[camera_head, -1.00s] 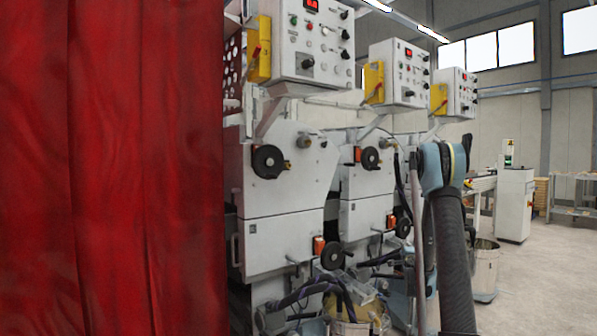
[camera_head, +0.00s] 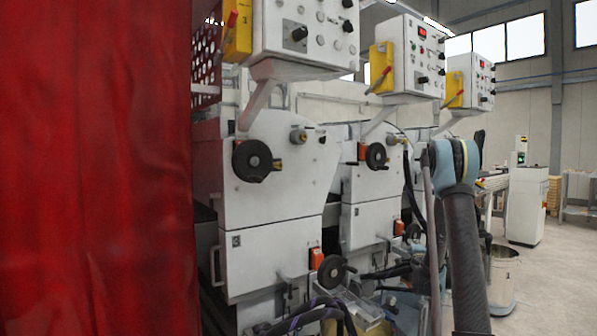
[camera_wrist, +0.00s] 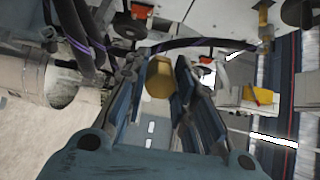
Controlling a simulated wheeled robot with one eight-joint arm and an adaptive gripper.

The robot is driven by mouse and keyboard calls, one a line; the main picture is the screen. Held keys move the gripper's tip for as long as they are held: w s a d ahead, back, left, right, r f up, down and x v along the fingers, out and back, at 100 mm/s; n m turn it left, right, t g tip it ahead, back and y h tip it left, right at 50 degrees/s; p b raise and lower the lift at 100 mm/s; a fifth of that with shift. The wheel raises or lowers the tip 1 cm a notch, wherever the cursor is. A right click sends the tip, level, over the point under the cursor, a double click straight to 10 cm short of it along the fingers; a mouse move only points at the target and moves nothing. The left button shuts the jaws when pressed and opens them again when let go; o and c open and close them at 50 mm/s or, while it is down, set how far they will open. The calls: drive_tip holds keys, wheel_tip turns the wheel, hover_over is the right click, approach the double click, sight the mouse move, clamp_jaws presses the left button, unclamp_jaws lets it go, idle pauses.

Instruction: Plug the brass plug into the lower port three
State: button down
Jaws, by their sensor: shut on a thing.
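In the wrist view, my gripper (camera_wrist: 160,66) has its two dark blue fingers closed around a rounded brass-coloured piece, which appears to be the brass plug (camera_wrist: 158,80). Its far end is hidden, and I see no port touching it. In the head view, my arm rises at the right, but the gripper and plug cannot be made out. I cannot tell which opening is lower port three.
A red curtain (camera_head: 95,170) fills the left of the head view. Control boxes (camera_head: 305,30) overhang the machines. Hoses and a second handwheel (camera_head: 331,270) sit low in front. A metal bucket (camera_head: 502,275) stands on the right, with open floor (camera_head: 550,290) beyond.

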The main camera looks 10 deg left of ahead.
drive_tip(key=shift+a, duration=0.15)
drive_tip(key=shift+w+a+r, duration=0.1)
drive_tip(key=shift+a+r, duration=0.05)
drive_tip(key=shift+a, duration=0.15)
drive_tip(key=a+r+n+y, duration=0.1)
drive_tip(key=a+r+y, duration=0.1)
drive_tip(key=a+r, duration=0.35)
drive_tip(key=a+r+n+y, duration=0.1)
drive_tip(key=a+r+y, duration=0.15)
drive_tip(key=a, duration=0.55)
drive_tip(key=n+g+y, duration=0.6)
drive_tip(key=n+y, duration=0.2)
drive_tip(key=y, duration=0.1)
approach(277, 165)
drive_tip(key=d, duration=0.3)
drive_tip(key=shift+f, duration=0.2)
drive_tip(key=shift+x, duration=3)
